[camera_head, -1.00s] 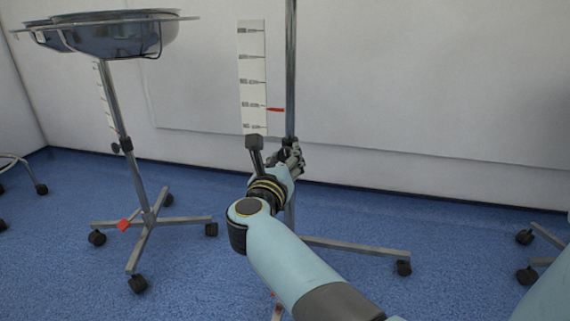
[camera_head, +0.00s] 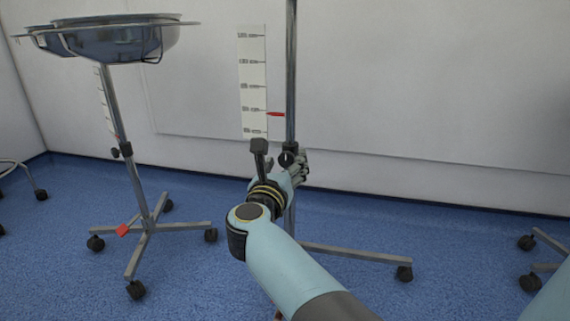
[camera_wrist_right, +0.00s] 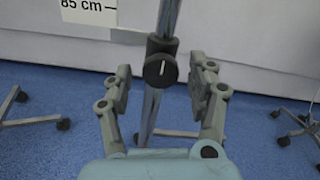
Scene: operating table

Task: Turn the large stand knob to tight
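The large stand knob (camera_wrist_right: 160,70) is a round black knob with a white line, on a dark collar around a metal pole. The line stands close to upright in the right wrist view. The knob (camera_head: 286,159) also shows in the head view, just beyond my right gripper (camera_head: 299,170). In the right wrist view my right gripper (camera_wrist_right: 161,85) is open, with one finger on each side of the knob and gaps between them and it. The stand pole (camera_head: 291,70) rises above the collar. My left gripper is not in view.
A height scale (camera_head: 253,85) with a red pointer (camera_head: 276,114) is beside the pole. A basin stand (camera_head: 130,180) with a small knob and a red tab is at the left. The pale wall (camera_head: 420,90) is close behind. Wheeled stand legs (camera_head: 360,253) spread over the blue floor.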

